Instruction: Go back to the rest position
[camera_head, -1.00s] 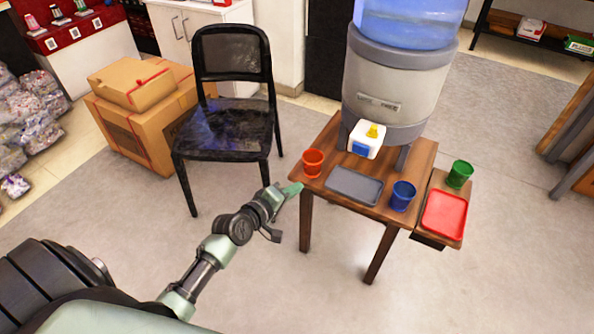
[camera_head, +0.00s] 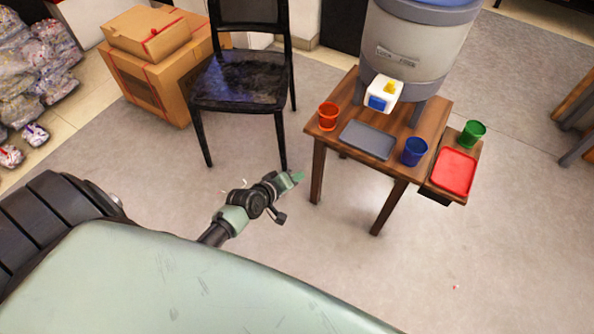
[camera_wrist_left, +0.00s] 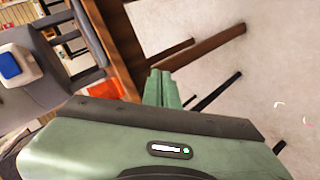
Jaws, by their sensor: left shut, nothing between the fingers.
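My left gripper (camera_head: 296,177) is shut and empty. In the head view it is in the air, in front of and to the left of the small wooden table (camera_head: 432,116), apart from it. In the left wrist view the green fingers (camera_wrist_left: 162,88) are together, with the table's edge and legs beyond them. My right gripper is not in view.
The table holds a water dispenser (camera_head: 415,50), an orange cup (camera_head: 328,116), a grey tray (camera_head: 367,139) and a blue cup (camera_head: 414,151). A side shelf holds a green cup (camera_head: 472,134) and a red tray (camera_head: 454,172). A black chair (camera_head: 240,80) and boxes (camera_head: 150,75) stand left.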

